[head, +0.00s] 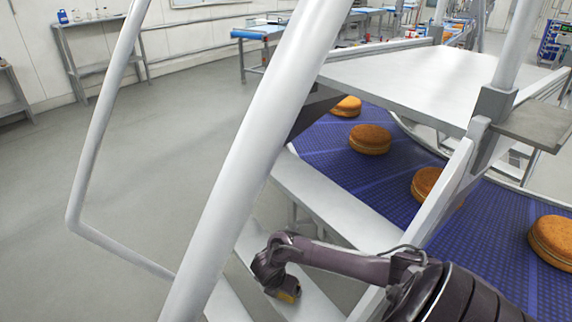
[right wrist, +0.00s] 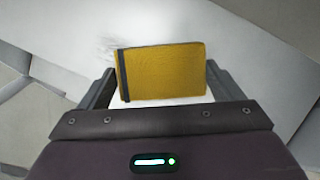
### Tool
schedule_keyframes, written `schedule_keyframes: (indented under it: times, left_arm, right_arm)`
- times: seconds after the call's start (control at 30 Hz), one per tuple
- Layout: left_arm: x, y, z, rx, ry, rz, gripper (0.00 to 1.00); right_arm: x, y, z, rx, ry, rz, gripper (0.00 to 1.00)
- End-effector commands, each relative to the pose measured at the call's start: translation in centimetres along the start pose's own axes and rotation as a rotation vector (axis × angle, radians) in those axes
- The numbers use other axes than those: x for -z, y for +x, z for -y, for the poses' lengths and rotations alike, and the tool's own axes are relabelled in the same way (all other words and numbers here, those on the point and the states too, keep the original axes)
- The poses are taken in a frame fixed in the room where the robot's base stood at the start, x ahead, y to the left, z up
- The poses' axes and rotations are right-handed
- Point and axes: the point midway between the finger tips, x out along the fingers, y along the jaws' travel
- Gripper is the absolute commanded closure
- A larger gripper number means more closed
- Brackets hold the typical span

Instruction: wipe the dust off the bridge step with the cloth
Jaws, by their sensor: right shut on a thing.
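My right gripper (head: 280,286) reaches down over a light grey step (head: 318,301) of the bridge stairs. In the right wrist view its fingers (right wrist: 158,84) stand on both sides of a yellow cloth (right wrist: 165,72), a flat, pad-like rectangle with a dark band near its left end. The gripper is shut on the cloth. A corner of the cloth (head: 288,297) shows below the gripper in the head view. Grey dust (right wrist: 98,46) shows as a faint smudge on the step, left of the cloth. Whether the cloth touches the step is unclear. My left gripper is out of view.
A higher step (head: 335,207) and the bridge platform (head: 420,80) rise above my gripper. A thick white handrail (head: 262,125) crosses in front on the left. A blue conveyor (head: 490,225) with several round filled cakes runs beneath. The floor at left is clear.

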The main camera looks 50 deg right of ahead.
Motion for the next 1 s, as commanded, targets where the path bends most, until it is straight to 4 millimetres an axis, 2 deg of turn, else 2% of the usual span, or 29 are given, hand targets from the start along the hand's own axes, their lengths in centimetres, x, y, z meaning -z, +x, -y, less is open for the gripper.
schedule_keyframes:
  times: [0.27,0.6,0.8,1.0]
  left_arm:
    - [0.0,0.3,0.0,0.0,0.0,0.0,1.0]
    - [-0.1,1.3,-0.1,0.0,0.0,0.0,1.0]
    - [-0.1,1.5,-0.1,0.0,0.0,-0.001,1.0]
    - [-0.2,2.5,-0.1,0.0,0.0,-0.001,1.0]
  right_arm:
    - [-0.5,0.2,-1.0,-0.002,0.001,-0.001,0.32]
    - [-1.8,0.7,-3.5,-0.003,0.002,0.0,0.32]
    - [-2.0,0.7,-4.1,-0.003,0.001,0.0,0.32]
    - [-2.6,1.3,-5.5,-0.003,0.003,0.0,0.32]
